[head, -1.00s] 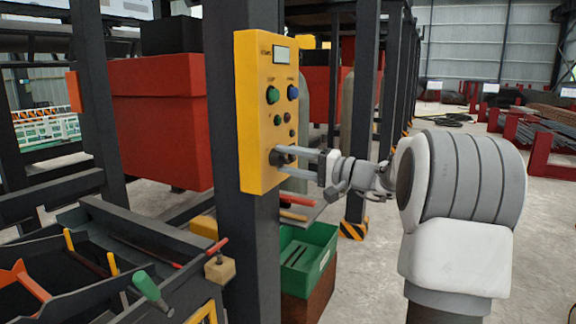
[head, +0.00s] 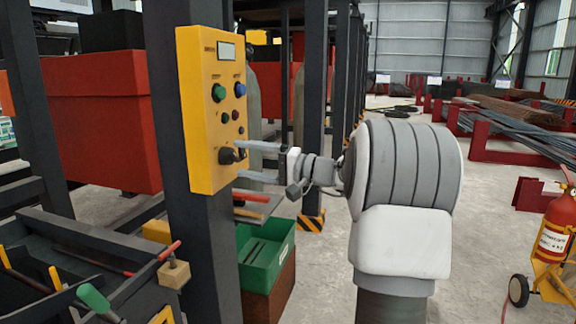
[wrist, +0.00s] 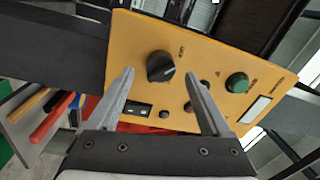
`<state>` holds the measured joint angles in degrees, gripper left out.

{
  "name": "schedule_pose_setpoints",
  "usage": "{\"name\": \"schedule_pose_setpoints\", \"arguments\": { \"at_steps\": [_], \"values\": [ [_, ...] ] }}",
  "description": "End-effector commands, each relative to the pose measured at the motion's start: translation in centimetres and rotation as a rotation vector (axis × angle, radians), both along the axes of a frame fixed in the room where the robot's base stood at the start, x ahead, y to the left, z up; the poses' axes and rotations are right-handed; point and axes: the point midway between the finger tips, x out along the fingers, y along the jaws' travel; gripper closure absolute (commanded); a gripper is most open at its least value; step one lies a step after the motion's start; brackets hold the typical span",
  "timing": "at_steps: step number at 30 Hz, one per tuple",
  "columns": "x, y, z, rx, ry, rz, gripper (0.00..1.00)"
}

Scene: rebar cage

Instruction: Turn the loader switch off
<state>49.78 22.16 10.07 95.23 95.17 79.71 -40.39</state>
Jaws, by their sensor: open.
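The yellow control panel (head: 200,90) is fixed to a dark upright post. A black rotary switch (head: 229,155) sits low on its face; it also shows in the wrist view (wrist: 160,66), with small lettering too blurred to read beside it. My gripper (head: 239,159) is open and empty, its two fingers pointing at the panel. In the wrist view the gripper (wrist: 160,74) has one fingertip to each side of the switch, and the switch appears just beyond them. I cannot tell whether either finger touches it.
Green (head: 219,93) and blue (head: 240,90) buttons and a small display (head: 227,51) sit above the switch. A tool tray (head: 60,250) stands lower left, a green bin (head: 265,255) below the panel. A fire extinguisher (head: 555,230) stands right.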

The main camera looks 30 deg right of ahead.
Motion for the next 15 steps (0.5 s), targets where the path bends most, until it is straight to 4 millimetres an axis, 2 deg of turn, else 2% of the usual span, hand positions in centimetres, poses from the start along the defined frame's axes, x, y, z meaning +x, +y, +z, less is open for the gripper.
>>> {"name": "schedule_pose_setpoints", "arguments": {
  "at_steps": [9,15],
  "values": [
    [-6.2,-5.0,-0.3,0.001,0.001,-0.006,0.18],
    [-9.5,-7.6,-0.6,0.001,0.001,-0.004,0.18]
  ]
}}
